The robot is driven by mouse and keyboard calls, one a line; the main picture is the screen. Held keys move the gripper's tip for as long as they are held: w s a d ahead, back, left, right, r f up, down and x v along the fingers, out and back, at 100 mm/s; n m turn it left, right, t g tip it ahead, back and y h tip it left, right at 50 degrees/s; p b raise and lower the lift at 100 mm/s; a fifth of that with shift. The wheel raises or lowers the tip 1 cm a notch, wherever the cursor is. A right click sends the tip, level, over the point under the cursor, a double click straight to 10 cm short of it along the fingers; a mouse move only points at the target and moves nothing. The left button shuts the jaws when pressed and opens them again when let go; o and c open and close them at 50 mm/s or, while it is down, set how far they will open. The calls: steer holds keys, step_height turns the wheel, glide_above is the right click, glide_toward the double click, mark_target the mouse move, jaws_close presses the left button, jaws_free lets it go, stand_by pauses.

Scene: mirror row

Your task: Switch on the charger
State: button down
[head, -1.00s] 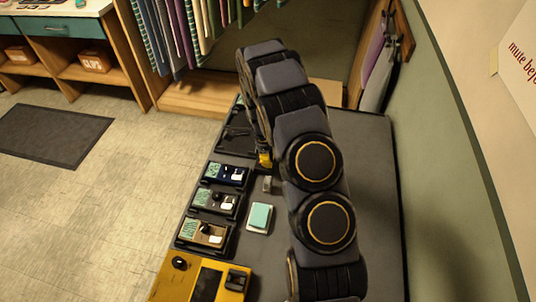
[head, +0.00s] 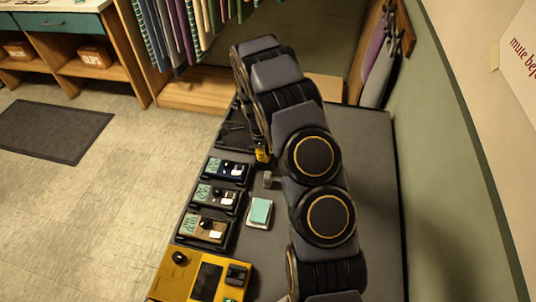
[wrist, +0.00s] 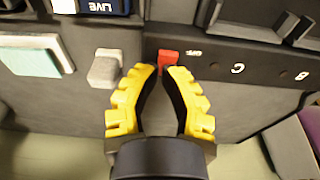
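The charger (wrist: 270,58) is a dark strip with the letters C and B, at the upper right of the wrist view. In the head view the charger (head: 236,136) lies at the far end of the row, partly behind my arm. A red switch (wrist: 169,58) sits at its near left corner, beside the word OFF. My yellow-fingered gripper (wrist: 161,70) has its tips right at the switch, with only a narrow gap between them. Contact is not clear. In the head view my gripper (head: 262,153) is beside the charger, and the switch is hidden.
A grey block (wrist: 105,68) stands just left of my fingertips. A teal-topped pad (head: 260,212) lies nearer. A blue device (head: 227,170), two similar devices and a yellow unit (head: 175,275) line the table's left edge. The grey table (head: 375,200) right of my arm is clear.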

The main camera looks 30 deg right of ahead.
steer(key=shift+r, duration=0.1)
step_height(320, 180, up, 14)
steer(key=s+d, duration=0.1)
steer(key=shift+s+d, duration=0.2)
stand_by(0.3)
stand_by(0.4)
